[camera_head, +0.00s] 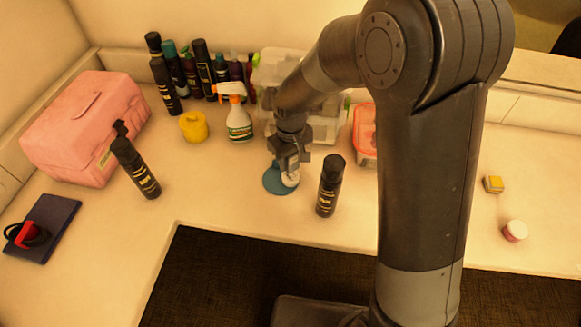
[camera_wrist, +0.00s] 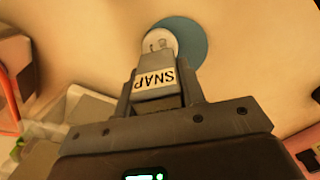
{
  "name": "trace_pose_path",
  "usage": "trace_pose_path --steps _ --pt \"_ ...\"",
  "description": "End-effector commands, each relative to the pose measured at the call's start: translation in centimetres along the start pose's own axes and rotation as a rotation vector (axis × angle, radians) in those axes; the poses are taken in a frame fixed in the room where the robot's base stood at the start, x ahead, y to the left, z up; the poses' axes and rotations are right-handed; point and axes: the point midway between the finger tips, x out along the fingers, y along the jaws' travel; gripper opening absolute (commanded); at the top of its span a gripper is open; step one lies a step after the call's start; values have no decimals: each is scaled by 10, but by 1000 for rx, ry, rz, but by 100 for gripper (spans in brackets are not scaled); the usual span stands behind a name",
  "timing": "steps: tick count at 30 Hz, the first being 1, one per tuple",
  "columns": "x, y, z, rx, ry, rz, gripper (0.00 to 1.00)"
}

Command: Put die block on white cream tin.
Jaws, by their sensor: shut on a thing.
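My gripper (camera_head: 290,154) is shut on a small block, taken as the die block (camera_wrist: 155,78). In the wrist view the block is grey with a white label reading SNAP, between the two fingers; no pips show. The white cream tin (camera_head: 290,179) is just below my gripper, on a teal disc (camera_head: 271,186). In the wrist view the tin (camera_wrist: 159,42) is round and white with small grey marks, partly hidden behind the block. I cannot tell whether the block touches the tin.
A black bottle (camera_head: 330,186) stands close right of the tin. A spray bottle (camera_head: 239,122), yellow pot (camera_head: 194,127) and clear bin (camera_head: 329,122) stand behind. A yellow-topped block (camera_head: 493,184) and small jar (camera_head: 515,231) lie right.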

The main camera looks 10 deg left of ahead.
Motion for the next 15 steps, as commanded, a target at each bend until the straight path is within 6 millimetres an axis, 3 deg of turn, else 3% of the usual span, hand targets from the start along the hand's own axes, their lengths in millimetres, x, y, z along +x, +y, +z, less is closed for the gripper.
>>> trace_pose_path --steps 9,15 --pt "37 -1 0 -2 -2 0 8" --pt "38 0 0 -1 1 0 8"
